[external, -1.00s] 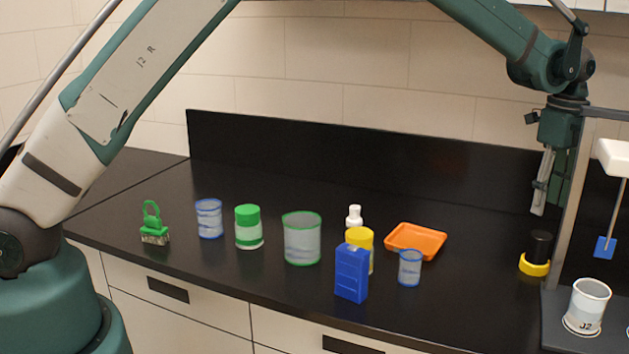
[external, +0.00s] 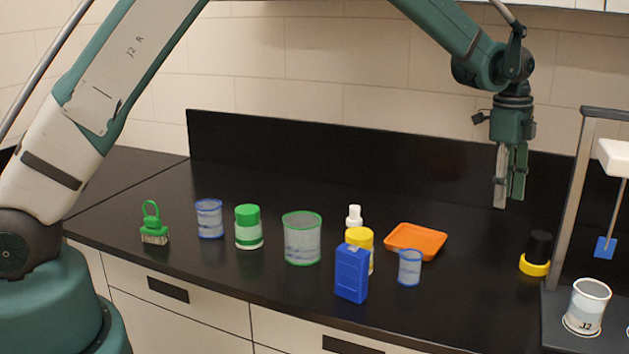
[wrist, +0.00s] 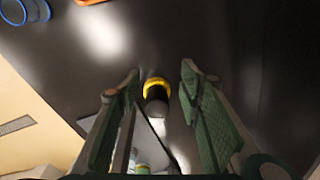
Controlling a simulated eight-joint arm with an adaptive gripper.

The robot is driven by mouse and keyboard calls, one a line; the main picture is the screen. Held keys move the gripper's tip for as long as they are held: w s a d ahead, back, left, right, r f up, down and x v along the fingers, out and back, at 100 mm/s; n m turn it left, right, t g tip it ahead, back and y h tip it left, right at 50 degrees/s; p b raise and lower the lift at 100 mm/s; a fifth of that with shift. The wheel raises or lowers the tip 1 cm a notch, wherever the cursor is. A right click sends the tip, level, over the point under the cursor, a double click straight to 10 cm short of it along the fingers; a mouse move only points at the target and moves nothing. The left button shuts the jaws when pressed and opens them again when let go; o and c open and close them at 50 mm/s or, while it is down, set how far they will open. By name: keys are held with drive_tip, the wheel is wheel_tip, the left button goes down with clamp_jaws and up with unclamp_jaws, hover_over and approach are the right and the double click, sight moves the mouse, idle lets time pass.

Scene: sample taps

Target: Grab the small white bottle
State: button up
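The small white bottle (external: 354,216) stands on the black counter in the external view. Its lower part is hidden behind a yellow-topped container (external: 360,239). I cannot make it out in the wrist view. My gripper (external: 508,202) hangs pointing down above the counter, well to the right of the bottle and higher than it. In the wrist view its two green fingers (wrist: 160,72) are spread apart with nothing held between them.
A blue box (external: 351,273), a blue-rimmed beaker (external: 409,267), an orange tray (external: 416,241) and a green-rimmed beaker (external: 302,239) stand near the bottle. A black-and-yellow item (external: 536,254) and a stand (external: 590,150) are at the right.

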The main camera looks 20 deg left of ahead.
drive_tip(key=w+a+f+n+h, duration=0.1)
drive_tip(key=a+n, duration=0.2)
drive_tip(key=a, duration=0.7)
drive_tip(key=w+a+f+n+h, duration=0.1)
drive_tip(key=w+a+f+n, duration=0.15)
drive_tip(key=a, duration=0.75)
drive_tip(key=n+t+b, duration=0.1)
drive_tip(key=n+t, duration=0.2)
drive_tip(key=n, duration=0.4)
hover_over(356, 208)
drive_tip(key=s+a, duration=0.2)
drive_tip(key=shift+f+h, duration=0.3)
drive_tip(key=shift+f, duration=0.15)
drive_tip(key=shift+f, duration=0.15)
drive_tip(key=shift+x, duration=1.15)
drive_tip(key=shift+w+f, duration=0.1)
drive_tip(key=shift+x, duration=2.5)
